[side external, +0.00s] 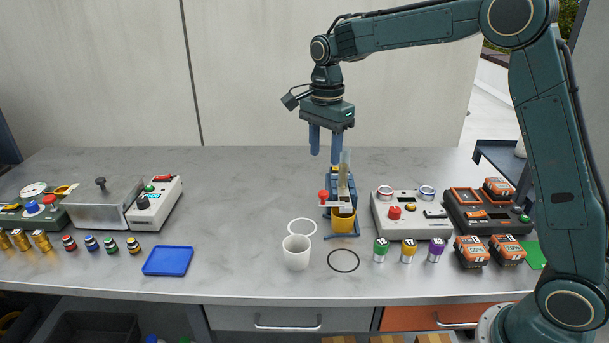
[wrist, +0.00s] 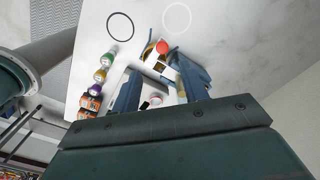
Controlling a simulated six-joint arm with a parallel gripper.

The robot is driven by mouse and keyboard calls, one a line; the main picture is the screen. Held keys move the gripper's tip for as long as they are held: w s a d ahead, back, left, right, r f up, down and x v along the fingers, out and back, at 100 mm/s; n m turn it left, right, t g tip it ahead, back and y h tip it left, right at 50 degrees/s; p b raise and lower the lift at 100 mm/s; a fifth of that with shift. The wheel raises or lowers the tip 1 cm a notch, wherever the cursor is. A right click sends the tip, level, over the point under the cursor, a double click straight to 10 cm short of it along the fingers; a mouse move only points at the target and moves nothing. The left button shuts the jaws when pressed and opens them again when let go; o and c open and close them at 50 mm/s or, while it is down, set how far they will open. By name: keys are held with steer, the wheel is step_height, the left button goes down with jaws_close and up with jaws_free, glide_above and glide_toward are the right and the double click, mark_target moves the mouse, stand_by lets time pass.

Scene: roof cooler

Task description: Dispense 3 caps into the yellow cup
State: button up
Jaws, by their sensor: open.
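The cap dispenser (side external: 329,196) is a blue frame with a clear upright part and a red knob (side external: 323,195) on its left side. The knob also shows in the wrist view (wrist: 162,47). The yellow cup (side external: 343,224) stands at the front foot of the dispenser; its inside is hidden. My gripper (side external: 325,158) is open and empty, pointing down above the dispenser and apart from the knob. In the wrist view its two fingers (wrist: 160,92) are spread, with the dispenser partly behind them. I cannot make out any caps.
A white cup (side external: 296,254) stands front left of the dispenser, near a white ring (side external: 290,226) and a black ring (side external: 343,271). A grey button box (side external: 408,221) and coloured-top canisters (side external: 408,252) stand to the right. A blue tray (side external: 168,261) lies left; the middle left is clear.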

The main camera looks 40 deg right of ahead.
mark_target(323, 192)
steer(key=shift+r, duration=1.75)
steer(key=shift+w+d, duration=0.15)
steer(key=shift+f, duration=0.1)
step_height(323, 192, down, 14)
steer(key=shift+r, duration=0.15)
jaws_close()
